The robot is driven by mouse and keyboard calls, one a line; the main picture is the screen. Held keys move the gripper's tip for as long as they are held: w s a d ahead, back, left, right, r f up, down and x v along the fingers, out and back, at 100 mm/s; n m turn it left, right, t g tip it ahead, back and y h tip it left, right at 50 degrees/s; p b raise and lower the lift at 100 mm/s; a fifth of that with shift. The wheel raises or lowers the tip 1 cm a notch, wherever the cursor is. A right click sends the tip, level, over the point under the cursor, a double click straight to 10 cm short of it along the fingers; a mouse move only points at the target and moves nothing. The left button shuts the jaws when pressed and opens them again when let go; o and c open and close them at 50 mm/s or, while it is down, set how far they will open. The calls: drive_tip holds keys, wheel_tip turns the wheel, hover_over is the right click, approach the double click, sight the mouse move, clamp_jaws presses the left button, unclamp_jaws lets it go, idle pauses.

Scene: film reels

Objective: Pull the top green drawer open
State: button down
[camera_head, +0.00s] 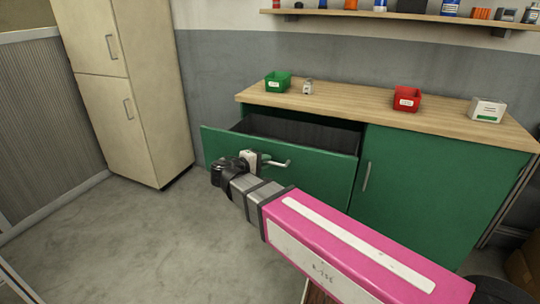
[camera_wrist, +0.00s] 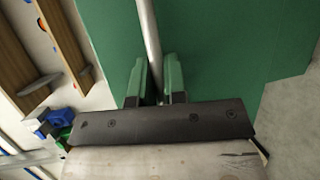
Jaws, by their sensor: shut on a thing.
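The top green drawer (camera_head: 315,168) of the green cabinet is pulled out, and its dark inside shows behind the front panel. Its pale bar handle (camera_head: 281,163) sticks out to the right of my gripper (camera_head: 262,160). In the wrist view the handle bar (camera_wrist: 149,35) runs between the two green-padded fingers of my gripper (camera_wrist: 155,80), which is shut on it. The green drawer front (camera_wrist: 215,50) fills much of that view behind the fingers. My gripper's fingertips are partly hidden in the head view.
A green bin (camera_head: 278,82), a small jar (camera_head: 307,87), a red bin (camera_head: 407,99) and a white box (camera_head: 487,109) stand on the wooden worktop (camera_head: 350,99). A green cabinet door (camera_head: 430,175) is shut at right. Grey floor (camera_head: 130,235) is clear in front.

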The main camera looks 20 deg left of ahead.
drive_tip(key=shift+s+a, duration=0.1)
drive_tip(key=shift+s, duration=0.6)
drive_tip(key=c, duration=1.5)
unclamp_jaws()
drive_tip(key=shift+o, duration=0.2)
drive_tip(key=v, duration=1)
drive_tip(key=shift+s+a, duration=0.25)
drive_tip(key=shift+s, duration=0.05)
